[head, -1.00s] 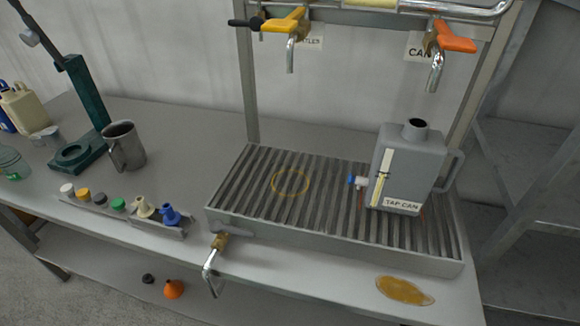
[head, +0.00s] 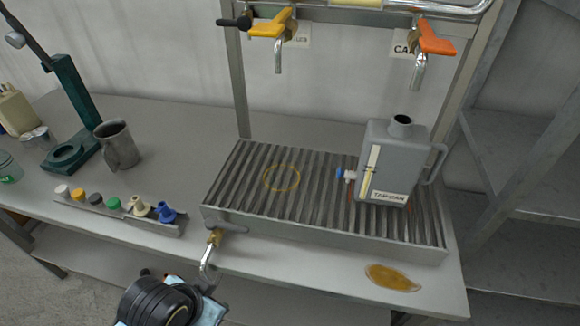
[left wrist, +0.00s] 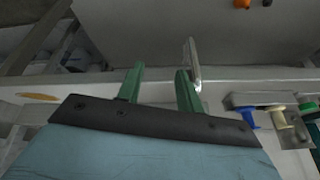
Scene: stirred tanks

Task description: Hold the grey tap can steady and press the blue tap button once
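The grey tap can (head: 400,160) stands upright on the right part of the ribbed drip tray (head: 330,240) in the head view. The can is not in the wrist view. My right gripper is not in view.
A metal drain tap (head: 210,255) juts from the tray's front left. A rack of coloured caps (head: 120,212), a metal jug (head: 117,146) and a green stand (head: 75,150) are on the left. An amber puddle (head: 393,278) lies at the bench's front right. Two taps hang overhead.

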